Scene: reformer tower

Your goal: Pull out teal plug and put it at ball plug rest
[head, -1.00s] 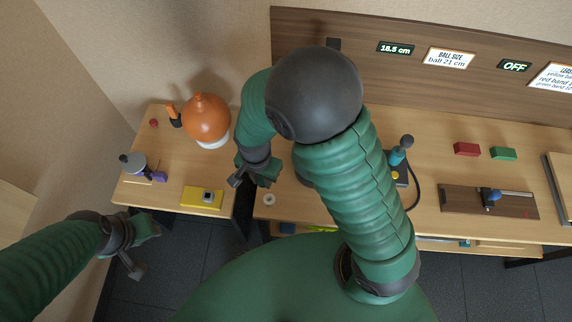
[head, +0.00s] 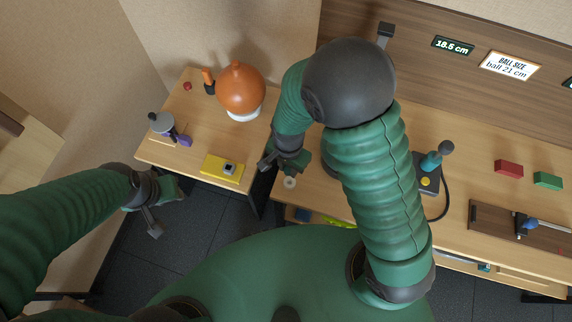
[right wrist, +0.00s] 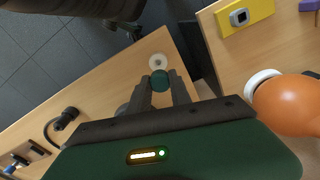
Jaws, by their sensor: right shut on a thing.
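My right gripper (right wrist: 162,92) is shut on a small round teal plug (right wrist: 160,79), seen between its fingertips in the right wrist view. In that view a white ring (right wrist: 157,61) lies on the desk just beyond the plug; it may be the ball plug rest. I cannot tell the plug's height above the desk. In the head view my right gripper (head: 267,160) is near the desk's left edge, with the white ring (head: 289,182) close by; the plug is not clearly visible there. The orange ball (head: 241,88) sits on a white base. My left gripper (head: 153,222) hangs over the floor; its jaws are unclear.
A yellow block (head: 222,168) and a purple item (head: 185,140) lie on the left table. A gap separates this table from the main desk (head: 460,180). Red (head: 508,168) and green (head: 548,180) blocks lie farther right.

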